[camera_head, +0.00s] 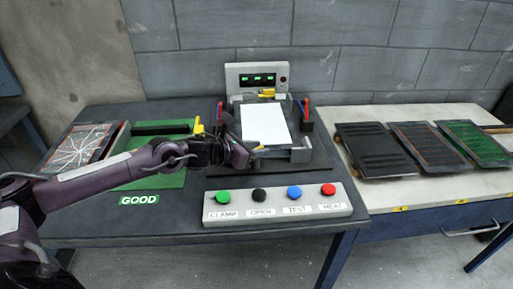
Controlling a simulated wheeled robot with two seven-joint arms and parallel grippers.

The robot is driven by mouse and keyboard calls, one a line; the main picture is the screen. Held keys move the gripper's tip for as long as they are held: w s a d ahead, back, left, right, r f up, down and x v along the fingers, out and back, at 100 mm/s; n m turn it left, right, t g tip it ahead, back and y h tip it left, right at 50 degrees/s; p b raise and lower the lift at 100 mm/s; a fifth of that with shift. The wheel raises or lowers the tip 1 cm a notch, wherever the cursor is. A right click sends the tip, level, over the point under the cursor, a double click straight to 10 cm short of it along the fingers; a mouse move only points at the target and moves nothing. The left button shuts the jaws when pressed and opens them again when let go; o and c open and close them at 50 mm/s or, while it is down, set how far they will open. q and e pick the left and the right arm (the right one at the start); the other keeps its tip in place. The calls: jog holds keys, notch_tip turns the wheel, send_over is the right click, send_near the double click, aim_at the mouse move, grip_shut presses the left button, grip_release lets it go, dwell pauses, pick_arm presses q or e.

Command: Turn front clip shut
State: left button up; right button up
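The test fixture (316,153) stands at the middle of the table with a white panel (265,125) lying in it. A small yellow piece (259,147), which looks like the front clip, shows at the panel's front edge. Its turn angle is too small to tell. A yellow rear clip (266,93) sits at the panel's back edge. My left gripper (246,150) is at the fixture's front left, right beside the front yellow piece. Its dark fingers blend together, so I cannot tell contact or opening. My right gripper is not in view.
A button box (279,205) with green, black, blue and red buttons lies in front of the fixture. A green GOOD area (160,178) and a cracked panel (85,142) are at left, partly behind my arm. Several dark panels (374,149) lie on the right bench.

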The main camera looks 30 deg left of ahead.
pick_arm(q)
jog(key=shift+c, duration=0.5)
grip_shut()
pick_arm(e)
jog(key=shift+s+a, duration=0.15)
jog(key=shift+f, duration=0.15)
